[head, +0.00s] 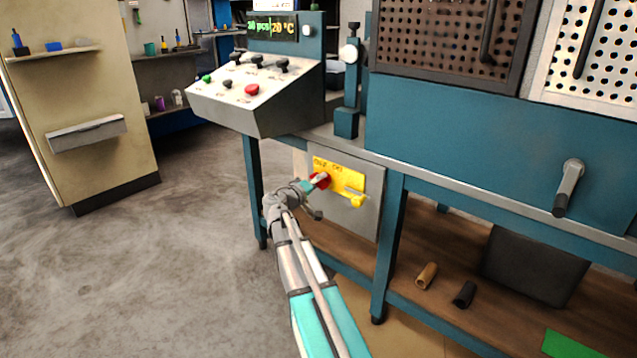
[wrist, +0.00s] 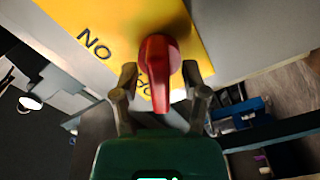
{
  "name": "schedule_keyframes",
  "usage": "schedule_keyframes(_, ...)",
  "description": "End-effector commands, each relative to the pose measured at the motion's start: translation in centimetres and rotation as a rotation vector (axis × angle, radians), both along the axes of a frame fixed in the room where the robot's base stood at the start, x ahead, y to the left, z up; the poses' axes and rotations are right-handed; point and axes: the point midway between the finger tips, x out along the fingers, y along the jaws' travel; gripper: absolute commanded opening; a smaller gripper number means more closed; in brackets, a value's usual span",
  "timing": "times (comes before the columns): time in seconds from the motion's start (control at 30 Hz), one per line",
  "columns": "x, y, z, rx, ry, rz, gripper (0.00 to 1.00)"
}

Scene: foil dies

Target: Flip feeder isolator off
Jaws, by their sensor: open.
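The feeder isolator is a red rotary handle (wrist: 158,70) on a yellow plate (wrist: 105,25) with dark lettering, part of which reads "NO" in the wrist view. In the head view the red handle (head: 320,180) sits at the left of the yellow plate (head: 338,172), on a grey box (head: 350,213) under the bench. My gripper (wrist: 160,92) is open, with one finger on each side of the red handle. I cannot tell whether the fingers touch it. In the head view my gripper (head: 311,189) partly covers the handle. Some lettering is hidden behind the handle and fingers.
A teal bench leg (head: 388,245) stands right of the box. A sloped control panel (head: 255,90) overhangs above. Open floor (head: 150,270) lies to the left.

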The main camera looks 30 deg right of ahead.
Motion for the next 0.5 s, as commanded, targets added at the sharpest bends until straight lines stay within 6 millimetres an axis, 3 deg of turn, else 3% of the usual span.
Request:
schedule_keyframes(0.17,-0.01,0.02,0.0,0.0,0.0,0.0,0.57)
schedule_keyframes(0.4,-0.01,0.04,0.0,0.0,0.0,0.0,0.13)
schedule_keyframes(0.5,-0.01,0.04,0.0,0.0,0.0,0.0,0.0)
